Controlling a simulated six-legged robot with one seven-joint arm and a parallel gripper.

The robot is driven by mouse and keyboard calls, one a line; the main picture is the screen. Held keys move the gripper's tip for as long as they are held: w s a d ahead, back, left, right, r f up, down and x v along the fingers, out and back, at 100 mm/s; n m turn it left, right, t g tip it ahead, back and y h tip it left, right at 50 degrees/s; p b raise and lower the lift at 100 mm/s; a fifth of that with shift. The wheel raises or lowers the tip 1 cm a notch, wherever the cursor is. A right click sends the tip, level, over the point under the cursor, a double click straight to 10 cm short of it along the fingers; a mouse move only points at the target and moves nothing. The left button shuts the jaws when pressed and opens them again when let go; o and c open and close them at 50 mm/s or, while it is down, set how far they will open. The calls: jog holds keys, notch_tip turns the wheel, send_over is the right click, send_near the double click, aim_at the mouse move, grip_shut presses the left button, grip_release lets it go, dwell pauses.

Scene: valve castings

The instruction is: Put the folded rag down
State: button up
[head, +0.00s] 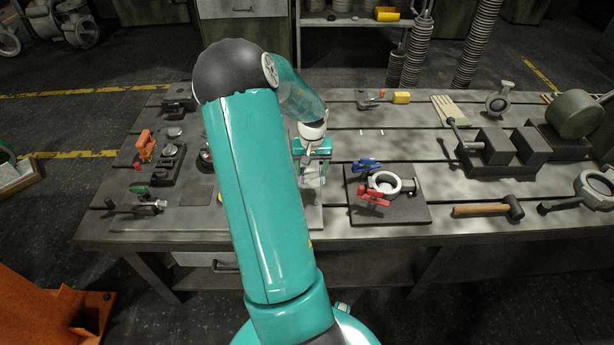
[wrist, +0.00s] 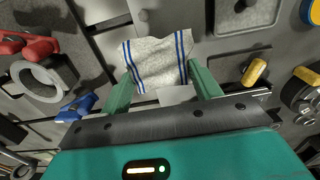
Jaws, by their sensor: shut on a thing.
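The folded rag (wrist: 158,58) is pale grey-white with blue stripes along two sides. In the wrist view it lies between the two green fingers of my gripper (wrist: 160,72) and spreads out beyond their tips. My gripper is shut on it. In the head view my gripper (head: 312,158) is over the middle of the workbench (head: 345,145), left of the clamp fixture, and a pale part of the rag (head: 312,177) shows below it. My arm hides some of the bench there. I cannot tell whether the rag touches the surface under it.
A dark plate with a ring casting (head: 384,183), a red clamp (head: 372,195) and a blue clamp (head: 367,165) stands right of my gripper. A vise (head: 500,148) and a hammer (head: 488,210) lie further right. Clamps and small parts fill the left side. Bare bench shows behind the fixture.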

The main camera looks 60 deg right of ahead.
aim_at(307, 170)
jog(key=w+f, duration=0.1)
jog(key=w+d+f, duration=0.1)
jog(key=f, duration=0.1)
jog(key=shift+w+d, duration=0.1)
jog(key=shift+w, duration=0.05)
jog(key=shift+f, duration=1.5)
jog(key=shift+f, duration=0.15)
jog(key=o, duration=1)
jog(key=shift+o, duration=0.2)
